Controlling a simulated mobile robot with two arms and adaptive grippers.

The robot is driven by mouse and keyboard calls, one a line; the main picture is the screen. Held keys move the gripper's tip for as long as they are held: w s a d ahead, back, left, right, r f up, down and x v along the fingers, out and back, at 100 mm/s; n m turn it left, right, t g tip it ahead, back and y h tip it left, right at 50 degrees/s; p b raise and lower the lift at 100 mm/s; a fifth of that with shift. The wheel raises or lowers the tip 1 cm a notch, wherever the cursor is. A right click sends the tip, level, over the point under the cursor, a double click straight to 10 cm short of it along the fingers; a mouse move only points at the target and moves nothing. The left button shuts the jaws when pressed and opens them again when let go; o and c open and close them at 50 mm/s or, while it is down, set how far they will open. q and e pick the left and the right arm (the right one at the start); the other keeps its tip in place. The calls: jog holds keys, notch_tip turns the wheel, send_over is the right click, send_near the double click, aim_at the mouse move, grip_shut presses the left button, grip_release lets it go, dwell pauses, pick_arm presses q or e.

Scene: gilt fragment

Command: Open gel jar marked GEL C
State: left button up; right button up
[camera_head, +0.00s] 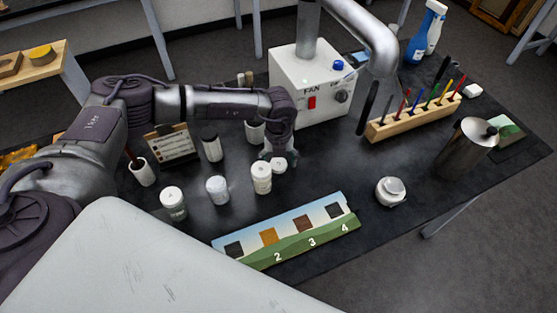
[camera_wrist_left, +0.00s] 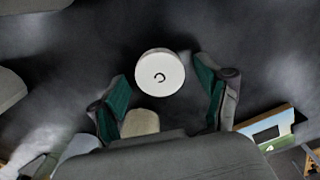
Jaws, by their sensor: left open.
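A white round lid (camera_wrist_left: 160,73) with a C-like mark lies between my open left fingers in the left wrist view. In the head view this low white disc (camera_head: 278,165) appears to rest on the table beside a white jar (camera_head: 261,180), below my left gripper (camera_head: 281,157). A pale beige round shape (camera_wrist_left: 140,123), partly hidden by the gripper body in the left wrist view, may be that jar's top. My left gripper (camera_wrist_left: 163,92) is open, and I see no contact with the lid. My right gripper is not in view.
More white jars (camera_head: 173,204) (camera_head: 217,190) stand to the left. A numbered strip (camera_head: 300,232) lies in front. A small white container (camera_head: 390,191), a metal canister (camera_head: 467,150) and a wooden tool rack (camera_head: 415,118) are right. The fan box (camera_head: 310,85) is behind.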

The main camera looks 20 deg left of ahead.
aim_at(279, 164)
pick_arm(q)
jog(key=shift+r, duration=0.3)
jog(key=shift+w+r, duration=0.1)
jog(key=shift+r, duration=0.1)
notch_tip(279, 164, up, 11)
jog(key=b, duration=0.3)
jog(key=shift+r, duration=0.15)
